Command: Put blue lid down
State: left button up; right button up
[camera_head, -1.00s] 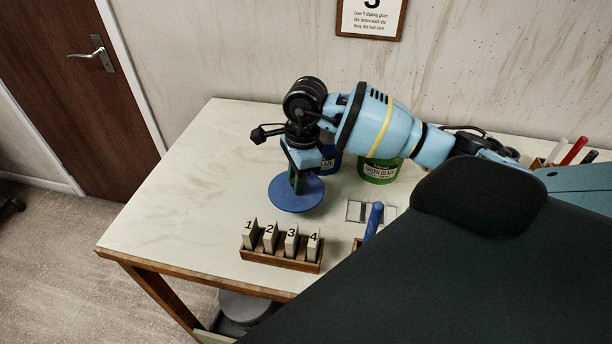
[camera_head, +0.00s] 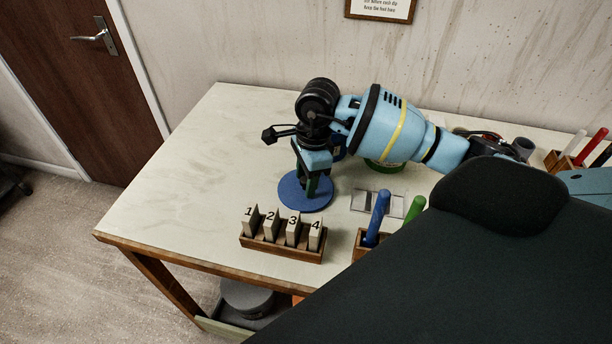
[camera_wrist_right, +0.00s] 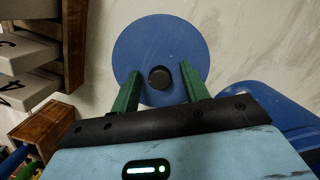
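The blue lid (camera_head: 296,203) is a flat round disc lying on the worktable, behind the numbered tile rack. In the right wrist view the lid (camera_wrist_right: 165,35) has a dark round knob (camera_wrist_right: 160,77) at its middle. My right gripper (camera_head: 311,188) is over the lid, pointing down. Its green fingers (camera_wrist_right: 160,80) are open, one on each side of the knob, with a gap to it on both sides. My left gripper is not in view.
A wooden rack (camera_head: 281,247) with tiles numbered 1 to 4 stands in front of the lid. A blue container (camera_wrist_right: 255,105) is close beside it. A holder with blue (camera_head: 377,218) and green (camera_head: 414,209) handles stands to the right. The table's left part is clear.

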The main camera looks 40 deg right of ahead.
jog(key=shift+r, duration=0.1)
notch_tip(320, 180, up, 12)
jog(key=d, duration=0.1)
jog(key=shift+s+d, duration=0.15)
jog(key=shift+d, duration=0.05)
dwell(0.4)
dwell(0.5)
